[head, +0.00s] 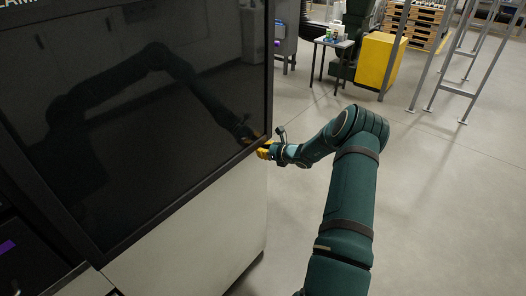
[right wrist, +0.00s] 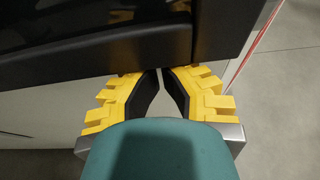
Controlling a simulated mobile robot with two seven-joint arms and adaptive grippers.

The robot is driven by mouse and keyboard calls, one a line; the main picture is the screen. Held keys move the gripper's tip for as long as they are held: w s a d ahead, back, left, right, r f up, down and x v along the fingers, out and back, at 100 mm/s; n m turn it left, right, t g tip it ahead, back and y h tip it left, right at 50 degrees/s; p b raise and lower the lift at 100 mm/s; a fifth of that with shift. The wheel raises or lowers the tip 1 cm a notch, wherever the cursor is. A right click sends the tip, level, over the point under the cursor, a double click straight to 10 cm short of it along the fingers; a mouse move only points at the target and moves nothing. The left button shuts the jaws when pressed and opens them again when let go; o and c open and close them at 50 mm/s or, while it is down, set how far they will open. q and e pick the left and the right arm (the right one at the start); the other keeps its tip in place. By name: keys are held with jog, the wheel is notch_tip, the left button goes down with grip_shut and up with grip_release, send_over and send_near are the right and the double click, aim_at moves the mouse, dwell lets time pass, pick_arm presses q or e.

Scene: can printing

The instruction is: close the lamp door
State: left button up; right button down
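The lamp door (head: 140,110) is a large dark glossy panel in a black frame, filling the left of the head view. It mirrors my right arm. Its lower edge runs just above a pale cabinet front. My right gripper (head: 264,148) is at the door's lower right corner. In the right wrist view, its yellow fingers (right wrist: 161,70) come together at their tips, with only a thin gap, at the black frame's lower edge (right wrist: 110,52). Nothing shows between them. Whether the tips touch the frame, I cannot tell. My left gripper is not in view.
The pale cabinet front (head: 200,235) stands below the door. A yellow bin (head: 378,60), a small table (head: 333,42) and metal frame legs (head: 425,55) stand farther back. The grey floor (head: 450,200) to the right is clear.

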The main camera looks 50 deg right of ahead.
jog(key=s+b, duration=0.2)
jog(key=s, duration=0.8)
jog(key=w+a+f+n+g+y+b, duration=0.1)
jog(key=a+f+n+g+y, duration=0.45)
jog(key=a, duration=0.75)
jog(key=w+a+f+n+g+b, duration=0.1)
jog(key=a+f+n+g, duration=0.3)
jog(key=a+f, duration=0.7)
pick_arm(q)
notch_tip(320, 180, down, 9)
jog(key=b, duration=0.3)
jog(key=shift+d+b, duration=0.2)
jog(key=shift+b, duration=0.1)
pick_arm(e)
jog(key=s+a+f+n+g, duration=0.1)
jog(key=s+a+n, duration=0.2)
jog(key=a+n, duration=0.5)
jog(key=s+a+f+n+h, duration=0.1)
jog(key=s+a+n, duration=0.3)
jog(key=a+n, duration=0.4)
jog(key=s+a+f+n+g+h, duration=0.1)
jog(key=s+a+n, duration=0.3)
jog(key=a+n, duration=0.4)
jog(key=a, duration=0.4)
jog(key=shift+g, duration=0.35)
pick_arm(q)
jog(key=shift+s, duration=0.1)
pick_arm(e)
jog(key=shift+s, duration=0.1)
